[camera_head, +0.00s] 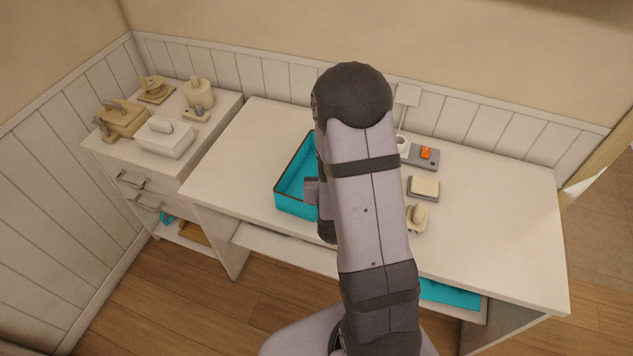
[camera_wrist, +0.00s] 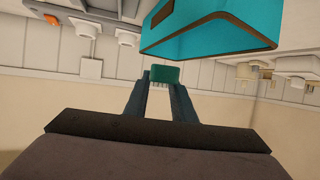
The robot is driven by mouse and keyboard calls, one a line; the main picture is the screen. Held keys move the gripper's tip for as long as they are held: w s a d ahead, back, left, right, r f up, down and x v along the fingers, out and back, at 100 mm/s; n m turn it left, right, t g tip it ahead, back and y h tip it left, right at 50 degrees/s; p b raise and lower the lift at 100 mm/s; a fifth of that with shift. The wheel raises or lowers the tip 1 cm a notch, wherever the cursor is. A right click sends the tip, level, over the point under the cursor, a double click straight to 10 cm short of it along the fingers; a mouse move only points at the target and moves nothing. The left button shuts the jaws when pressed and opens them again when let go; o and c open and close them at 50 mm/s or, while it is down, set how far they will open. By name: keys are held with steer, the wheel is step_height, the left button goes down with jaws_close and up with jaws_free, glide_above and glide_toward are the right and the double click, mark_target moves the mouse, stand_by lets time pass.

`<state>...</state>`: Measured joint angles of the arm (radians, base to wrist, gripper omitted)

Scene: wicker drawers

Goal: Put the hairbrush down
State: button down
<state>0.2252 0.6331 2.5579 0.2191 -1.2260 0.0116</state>
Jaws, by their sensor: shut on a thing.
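The hairbrush (camera_wrist: 165,74) shows in the wrist view as a small dark green piece with pale bristles. My gripper (camera_wrist: 162,88) is shut on it, with one dark finger on each side. Most of the brush is hidden from view. In the head view my arm covers the gripper and the brush. A teal basket with a brown rim (camera_head: 292,206) stands on the white desk, partly behind my arm. In the wrist view the basket (camera_wrist: 205,40) appears close to the brush, above it in the picture; I cannot tell whether they touch.
On the white desk (camera_head: 490,240), right of my arm, are a grey device with an orange part (camera_head: 425,153), a pale block on a grey base (camera_head: 424,188) and a small beige object (camera_head: 417,217). A drawer cabinet (camera_head: 130,178) at left holds several beige items. The desk's right end is clear.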

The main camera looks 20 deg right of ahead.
steer(key=w+a+r, duration=0.7)
steer(key=a+r, duration=0.1)
steer(key=r, duration=0.2)
steer(key=s+d+f+m+g+h, duration=0.2)
steer(key=s+d+f+m+h, duration=0.1)
steer(key=d, duration=0.3)
steer(key=shift+f+m+h+b, duration=0.3)
steer(key=shift+f+m+h, duration=0.1)
steer(key=shift+f, duration=0.45)
steer(key=shift+s+f, duration=0.1)
steer(key=shift+f, duration=0.05)
steer(key=shift+f, duration=2.8)
steer(key=shift+f, duration=2.05)
